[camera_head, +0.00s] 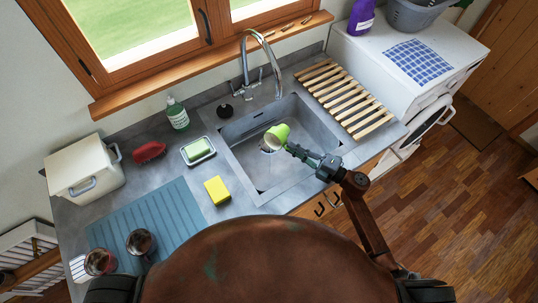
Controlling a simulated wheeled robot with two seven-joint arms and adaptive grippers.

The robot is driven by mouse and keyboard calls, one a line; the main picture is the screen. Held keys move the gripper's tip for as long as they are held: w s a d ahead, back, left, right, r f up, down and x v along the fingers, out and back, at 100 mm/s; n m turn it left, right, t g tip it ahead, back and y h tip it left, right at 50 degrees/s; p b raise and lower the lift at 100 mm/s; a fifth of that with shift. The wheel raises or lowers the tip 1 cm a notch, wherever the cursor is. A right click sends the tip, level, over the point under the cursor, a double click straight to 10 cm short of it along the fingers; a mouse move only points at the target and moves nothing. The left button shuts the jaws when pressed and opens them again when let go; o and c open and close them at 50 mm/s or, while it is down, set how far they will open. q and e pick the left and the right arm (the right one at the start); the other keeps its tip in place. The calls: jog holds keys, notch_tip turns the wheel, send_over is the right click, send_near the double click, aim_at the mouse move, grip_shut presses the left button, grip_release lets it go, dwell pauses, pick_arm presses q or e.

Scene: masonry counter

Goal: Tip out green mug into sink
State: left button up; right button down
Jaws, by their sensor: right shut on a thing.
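The green mug (278,134) is over the sink (247,161), tilted, with its pale opening turned to the lower left. My right gripper (296,149) reaches in from the right and is shut on the mug at its lower right side. The exact contact is too small to make out. Any liquid or contents in the mug cannot be seen. My left gripper is not in view.
A tall tap (246,64) stands behind the sink. A wooden slatted rack (343,95) lies to its right. A green sponge in a dish (198,151), a yellow sponge (217,190) and a soap bottle (177,114) stand left. A blue mat (165,214) lies front left.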

jog(key=shift+s+a+f+n+b, duration=0.25)
jog(key=shift+f+n+b, duration=0.25)
jog(key=shift+n+b, duration=0.4)
dwell(0.4)
jog(key=r+m+p, duration=0.1)
jog(key=p, duration=0.1)
jog(key=w+d+r+m+p, duration=0.1)
jog(key=r+p, duration=0.1)
jog(key=shift+w+m, duration=0.15)
jog(key=shift+m, duration=0.15)
jog(key=shift+w+d+m+p, duration=0.2)
jog(key=shift+w+m+p, duration=0.1)
jog(key=shift+m, duration=0.1)
jog(key=w+d+r+m+p, duration=0.1)
jog(key=w+d+m+p, duration=0.1)
jog(key=m+p, duration=0.3)
jog(key=w+d+r+m+t+p, duration=0.1)
jog(key=w+m+p, duration=0.3)
jog(key=m, duration=0.6)
jog(key=shift+w+d+r+p, duration=0.2)
jog(key=shift+d+r+p, duration=0.15)
jog(key=shift+d, duration=0.35)
